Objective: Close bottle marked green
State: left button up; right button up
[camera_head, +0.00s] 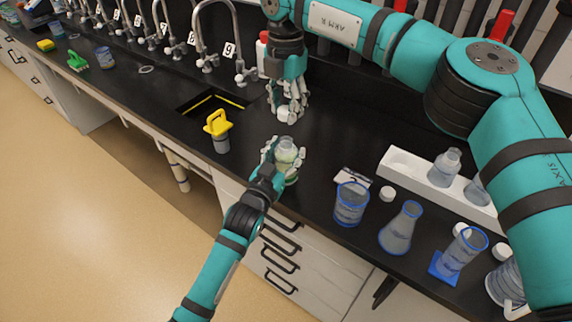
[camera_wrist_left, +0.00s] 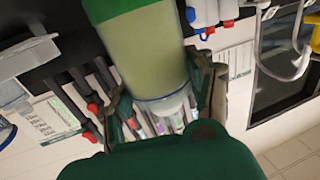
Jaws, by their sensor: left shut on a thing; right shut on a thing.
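A clear bottle (camera_head: 286,150) with pale contents and green at its base stands roughly upright at the counter's front edge, its mouth uncapped. My left gripper (camera_head: 283,160) is shut around its body. In the left wrist view, the bottle (camera_wrist_left: 152,60) shows its green band (camera_wrist_left: 122,9), and the fingers of my left gripper (camera_wrist_left: 165,95) lie on both sides of it. My right gripper (camera_head: 288,106) is shut on a small white cap (camera_head: 286,115), behind and apart from the bottle mouth. Its fingers partly hide the cap.
To the right are a blue-rimmed beaker (camera_head: 351,204), a flask (camera_head: 400,228), a loose white cap (camera_head: 387,193) and a white tray (camera_head: 408,166) with bottles. Several taps (camera_head: 205,45) line the back.

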aim_at(286, 140)
pick_arm(q)
grip_shut()
pick_arm(e)
jog(key=shift+f, duration=2.45)
jog(key=shift+f, duration=0.1)
jog(key=shift+f, duration=0.8)
jog(key=shift+f, duration=0.55)
